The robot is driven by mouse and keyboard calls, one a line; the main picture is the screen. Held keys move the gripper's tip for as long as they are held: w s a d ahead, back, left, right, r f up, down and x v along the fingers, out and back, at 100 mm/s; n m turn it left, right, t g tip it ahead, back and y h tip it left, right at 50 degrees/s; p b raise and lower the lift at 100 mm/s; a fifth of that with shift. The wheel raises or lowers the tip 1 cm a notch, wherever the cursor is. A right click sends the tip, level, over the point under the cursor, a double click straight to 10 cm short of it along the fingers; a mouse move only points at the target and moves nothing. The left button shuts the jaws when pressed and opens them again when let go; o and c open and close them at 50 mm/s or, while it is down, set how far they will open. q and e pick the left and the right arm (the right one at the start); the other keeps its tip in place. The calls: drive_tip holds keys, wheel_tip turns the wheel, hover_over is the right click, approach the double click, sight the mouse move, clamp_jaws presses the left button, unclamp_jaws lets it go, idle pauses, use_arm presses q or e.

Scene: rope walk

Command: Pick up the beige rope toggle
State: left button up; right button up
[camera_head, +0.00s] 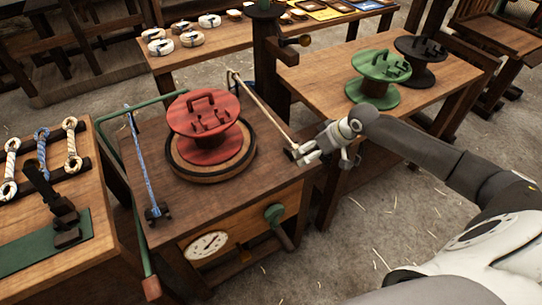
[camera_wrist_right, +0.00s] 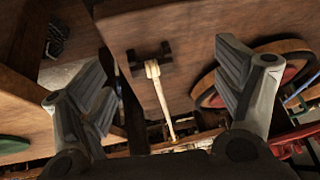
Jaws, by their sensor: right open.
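The beige rope toggle (camera_wrist_right: 152,69) is the pale end of a beige rope. It rests in a dark forked holder (camera_wrist_right: 150,58) at the edge of the wooden winding table (camera_head: 185,225). The beige rope (camera_head: 262,105) runs taut from there to a post at the back. My right gripper (camera_head: 302,153) is at the table's right edge and partly hides the toggle in the head view. In the right wrist view the gripper (camera_wrist_right: 163,68) is open, its two fingers apart with the toggle seen between them and nothing gripped. My left gripper is not in view.
A red reel (camera_head: 203,118) stands on a round wooden base left of the gripper. A blue rope (camera_head: 139,160) runs along the table's left side. A table to the right bears a green reel (camera_head: 379,72) and a black reel (camera_head: 421,52). Coiled ropes lie behind.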

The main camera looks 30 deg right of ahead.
sight(297, 147)
drive_tip(key=shift+m, duration=0.3)
drive_tip(key=w, duration=0.1)
drive_tip(key=w+d, duration=0.1)
drive_tip(key=w, duration=0.2)
drive_tip(key=shift+w+d+f, duration=0.25)
drive_tip(key=shift+f, duration=0.1)
drive_tip(key=shift+w+a+f, duration=0.1)
drive_tip(key=shift+w+f, duration=0.2)
drive_tip(key=shift+f, duration=0.1)
drive_tip(key=x, duration=0.4)
drive_tip(key=shift+w+a+f, duration=0.2)
drive_tip(key=shift+w+a, duration=0.1)
drive_tip(key=shift+w, duration=0.05)
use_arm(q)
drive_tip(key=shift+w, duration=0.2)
use_arm(e)
drive_tip(key=c, duration=1)
